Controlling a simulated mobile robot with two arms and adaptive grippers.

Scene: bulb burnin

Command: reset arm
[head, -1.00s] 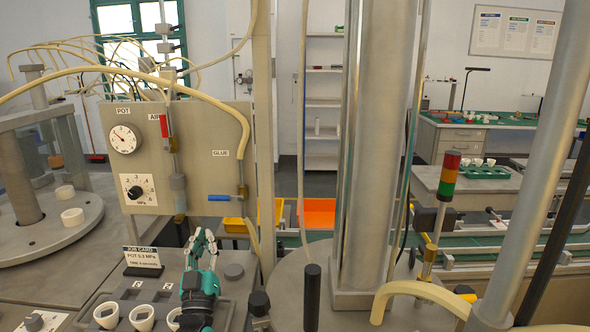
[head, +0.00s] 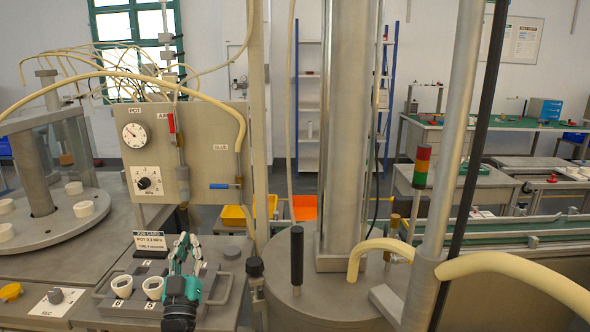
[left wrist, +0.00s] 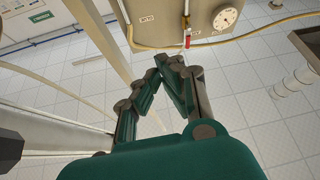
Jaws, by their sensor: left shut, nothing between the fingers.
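My left gripper (head: 184,247) points up in front of the gauge panel, above the grey tray (head: 218,296) at the front of the bench. In the left wrist view my left gripper (left wrist: 168,66) has its green and grey fingers drawn together at the tips, with nothing between them. Two white cups, a left one (head: 121,285) and a right one (head: 153,288), sit in the tray, left of the gripper. The gripper and wrist hide part of the tray. My right gripper is not in view.
The panel (head: 205,150) with a dial and knob stands behind the gripper. A job card (head: 161,239) stands behind the tray. A black upright handle (head: 297,255) and a thick metal column (head: 345,140) stand to the right. A yellow bin (head: 234,215) is further back.

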